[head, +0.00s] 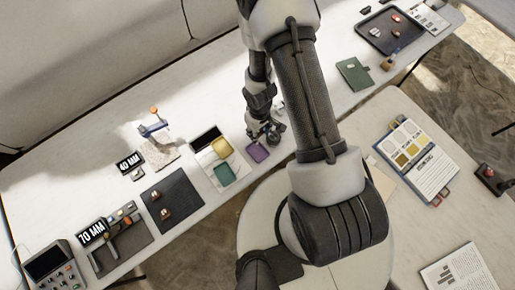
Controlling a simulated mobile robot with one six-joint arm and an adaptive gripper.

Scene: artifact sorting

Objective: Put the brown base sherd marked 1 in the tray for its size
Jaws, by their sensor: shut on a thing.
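My gripper (263,134) is low over the white table, just behind the purple tray (258,153). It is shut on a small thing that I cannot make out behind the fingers. A green tray (226,174) and a yellow tray (221,148) lie to the left of the purple one. Two small brown pieces (166,213) sit on a dark mat (183,186) further left. Their marks are too small to read, so I cannot tell which piece is marked 1.
A "40 MM" sign (130,162) and a "70 MM" sign (92,233) stand at the left, near a measuring device (126,222) on a dark board. A green book (354,73) and black tray (390,30) lie right.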

